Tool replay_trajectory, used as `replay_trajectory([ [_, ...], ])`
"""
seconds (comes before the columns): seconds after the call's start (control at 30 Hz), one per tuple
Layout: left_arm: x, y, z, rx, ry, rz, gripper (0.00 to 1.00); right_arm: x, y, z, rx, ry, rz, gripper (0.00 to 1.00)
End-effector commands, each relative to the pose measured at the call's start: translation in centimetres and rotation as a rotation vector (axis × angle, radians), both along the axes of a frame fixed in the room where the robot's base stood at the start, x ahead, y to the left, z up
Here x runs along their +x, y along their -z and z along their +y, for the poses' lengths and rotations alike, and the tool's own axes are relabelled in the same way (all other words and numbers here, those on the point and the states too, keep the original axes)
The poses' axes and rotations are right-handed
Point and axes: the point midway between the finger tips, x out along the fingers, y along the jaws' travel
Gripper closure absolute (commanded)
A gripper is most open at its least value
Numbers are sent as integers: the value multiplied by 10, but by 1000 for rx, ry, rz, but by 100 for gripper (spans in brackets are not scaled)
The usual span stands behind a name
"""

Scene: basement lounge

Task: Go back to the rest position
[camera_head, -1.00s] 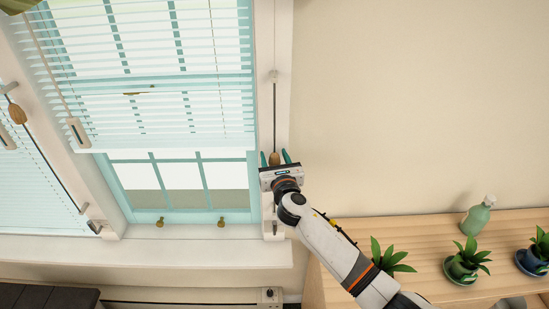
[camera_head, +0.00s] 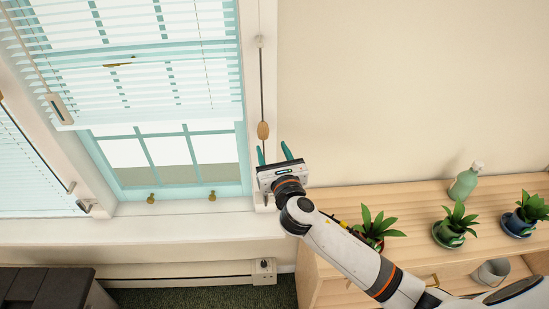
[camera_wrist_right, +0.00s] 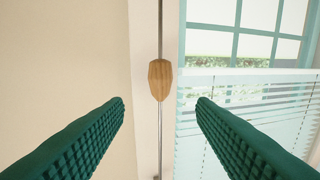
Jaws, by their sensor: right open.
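My right gripper (camera_head: 273,152) is open and empty in front of the window's right frame. Its two green fingers stand apart in the right wrist view (camera_wrist_right: 160,102). A wooden cord pull (camera_head: 263,130) hangs just beyond the fingertips, and it also shows between and past them in the right wrist view (camera_wrist_right: 160,80). The fingers do not appear to touch it. The white blind (camera_head: 130,60) covers the upper part of the window, with the lower panes bare. My left gripper is not in view.
A wooden shelf unit (camera_head: 335,199) stands at the right under my right arm. It bears potted plants (camera_head: 455,226), a green bottle (camera_head: 466,182) and, lower down, a grey cup (camera_head: 491,272). The windowsill (camera_head: 140,228) runs along the left. The wall above the shelf is clear.

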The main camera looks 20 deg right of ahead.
Motion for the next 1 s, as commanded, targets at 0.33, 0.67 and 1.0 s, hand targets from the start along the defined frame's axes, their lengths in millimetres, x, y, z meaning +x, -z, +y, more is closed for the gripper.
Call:
replay_trajectory([
  [0.33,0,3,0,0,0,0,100,-15,-1,1,0,0,0,49],
  [0.67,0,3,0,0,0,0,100,-15,0,1,4,1,1,49],
  [1.0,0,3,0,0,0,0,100,-77,57,-21,805,244,177,49],
])
